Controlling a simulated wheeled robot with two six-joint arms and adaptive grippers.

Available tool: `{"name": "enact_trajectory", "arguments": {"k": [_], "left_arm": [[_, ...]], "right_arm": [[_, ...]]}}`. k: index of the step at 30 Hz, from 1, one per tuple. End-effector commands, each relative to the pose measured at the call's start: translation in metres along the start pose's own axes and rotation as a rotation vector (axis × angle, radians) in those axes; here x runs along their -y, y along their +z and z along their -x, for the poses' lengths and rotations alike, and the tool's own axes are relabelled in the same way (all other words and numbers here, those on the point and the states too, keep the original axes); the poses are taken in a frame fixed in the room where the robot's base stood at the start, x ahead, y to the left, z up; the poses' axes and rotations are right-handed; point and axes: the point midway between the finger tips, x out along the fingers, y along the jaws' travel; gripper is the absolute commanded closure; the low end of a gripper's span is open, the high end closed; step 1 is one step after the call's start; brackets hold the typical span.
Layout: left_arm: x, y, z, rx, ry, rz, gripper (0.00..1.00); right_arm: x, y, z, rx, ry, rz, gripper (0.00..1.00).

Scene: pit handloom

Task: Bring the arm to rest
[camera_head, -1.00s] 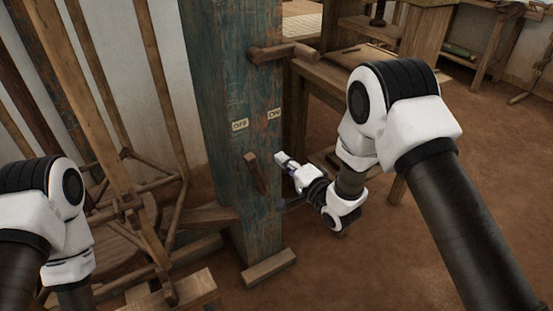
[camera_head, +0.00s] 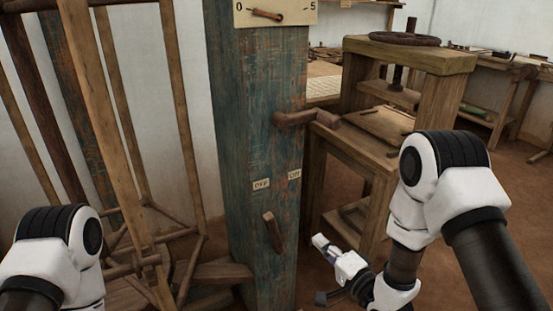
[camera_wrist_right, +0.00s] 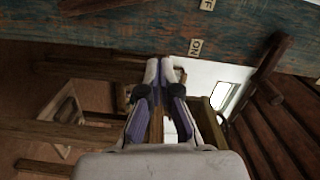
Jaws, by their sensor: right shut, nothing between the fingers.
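My right gripper (camera_head: 322,243) is at the lower middle of the head view, to the right of the blue-green wooden post (camera_head: 262,150). It also shows in the right wrist view (camera_wrist_right: 159,66), with its fingertips together and nothing between them. It looks apart from the lower wooden lever (camera_head: 273,232) on the post. That lever tilts, its top end to the left, below the OFF label (camera_head: 261,184) and the ON label (camera_head: 295,174). My left arm shows at the lower left, but its gripper is out of view.
A wooden peg handle (camera_head: 300,118) juts right from the post. A 0 to 5 dial plate (camera_head: 290,14) sits at its top. A wooden press (camera_head: 440,62) stands behind my right arm. A slatted wooden frame (camera_head: 110,150) fills the left. Brown floor is clear at the right.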

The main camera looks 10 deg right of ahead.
Motion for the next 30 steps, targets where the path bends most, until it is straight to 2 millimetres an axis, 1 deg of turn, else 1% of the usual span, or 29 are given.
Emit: {"name": "enact_trajectory", "arguments": {"k": [2, 5, 6, 8, 9, 11, 12, 14, 15, 17, 18, 19, 21, 23, 24, 27, 29, 30], "left_arm": [[0.0, 0.0, 0.0, 0.0, 0.0, 0.0, 0.6], [0.0, 0.0, 0.0, 0.0, 0.0, 0.0, 0.6], [0.0, 0.0, 0.0, 0.0, 0.0, 0.0, 0.6], [0.0, 0.0, 0.0, 0.0, 0.0, 0.0, 0.6], [0.0, 0.0, 0.0, 0.0, 0.0, 0.0, 0.6], [0.0, 0.0, 0.0, 0.0, 0.0, 0.0, 0.6], [0.0, 0.0, 0.0, 0.0, 0.0, 0.0, 0.6], [0.0, 0.0, 0.0, 0.0, 0.0, 0.0, 0.6], [0.0, 0.0, 0.0, 0.0, 0.0, 0.0, 0.6], [0.0, 0.0, 0.0, 0.0, 0.0, 0.0, 0.6], [0.0, 0.0, 0.0, 0.0, 0.0, 0.0, 0.6], [0.0, 0.0, 0.0, 0.0, 0.0, 0.0, 0.6], [0.0, 0.0, 0.0, 0.0, 0.0, 0.0, 0.6], [0.0, 0.0, 0.0, 0.0, 0.0, 0.0, 0.6], [0.0, 0.001, 0.027, 0.001, 0.0, 0.0, 0.6], [-0.001, -0.001, 0.06, -0.001, 0.0, 0.0, 0.6], [-0.001, 0.0, 0.08, -0.001, 0.0, 0.0, 0.6], [-0.001, 0.0, 0.093, -0.001, 0.0, 0.0, 0.6]], "right_arm": [[-0.025, 0.01, 0.009, 0.012, 0.047, -0.02, 1.0], [-0.077, 0.028, 0.04, 0.008, 0.215, -0.051, 1.0], [-0.104, 0.036, 0.058, 0.013, 0.325, -0.02, 1.0], [-0.145, 0.048, 0.091, 0.042, 0.512, 0.065, 1.0], [-0.167, 0.055, 0.115, 0.078, 0.631, 0.131, 1.0], [-0.194, 0.065, 0.151, 0.151, 0.796, 0.228, 1.0], [-0.208, 0.071, 0.174, 0.209, 0.891, 0.289, 1.0], [-0.222, 0.079, 0.208, 0.309, 1.018, 0.374, 1.0], [-0.229, 0.084, 0.23, 0.385, 1.092, 0.427, 1.0], [-0.235, 0.091, 0.262, 0.517, 1.189, 0.505, 1.0], [-0.236, 0.095, 0.281, 0.61, 1.24, 0.552, 1.0], [-0.236, 0.098, 0.294, 0.68, 1.271, 0.584, 1.0], [-0.237, 0.103, 0.316, 0.841, 1.305, 0.656, 1.0], [-0.237, 0.107, 0.325, 0.971, 1.285, 0.731, 1.0], [-0.209, 0.102, 0.324, 0.971, 1.278, 0.74, 1.0], [-0.177, 0.096, 0.324, 0.966, 1.278, 0.738, 1.0], [-0.159, 0.093, 0.324, 0.965, 1.278, 0.738, 1.0], [-0.145, 0.091, 0.324, 0.964, 1.278, 0.738, 1.0]]}}
